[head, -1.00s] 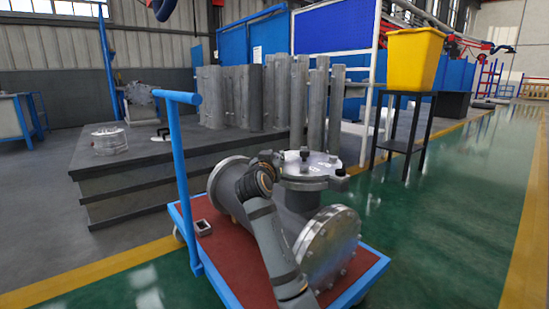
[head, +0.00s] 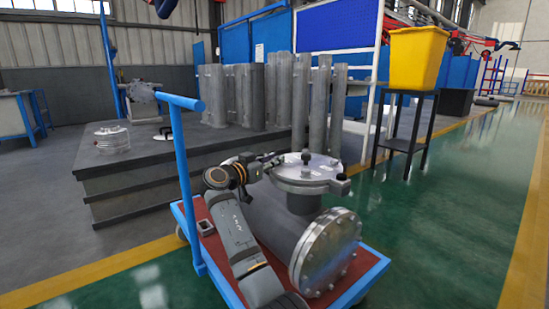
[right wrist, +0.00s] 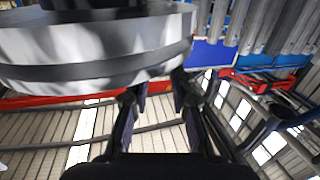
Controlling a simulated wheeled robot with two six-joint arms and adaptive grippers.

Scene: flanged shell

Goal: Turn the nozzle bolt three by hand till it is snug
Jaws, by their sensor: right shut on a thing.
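The grey flanged shell (head: 277,222) lies on the cart, with its nozzle flange (head: 310,172) facing up. A dark bolt (head: 306,157) stands at the back of the flange, and another dark bolt part (head: 342,180) shows at its right rim. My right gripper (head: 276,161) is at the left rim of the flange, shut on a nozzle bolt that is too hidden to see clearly. In the right wrist view the two fingers (right wrist: 157,98) reach up to the edge of the flange (right wrist: 85,50). My left gripper is not in view.
The red-topped cart (head: 345,290) has a blue upright handle (head: 183,165) at left. A grey platform (head: 130,185) with several metal cylinders stands behind. A yellow bin (head: 415,58) sits on a black stand. The green floor at right is clear.

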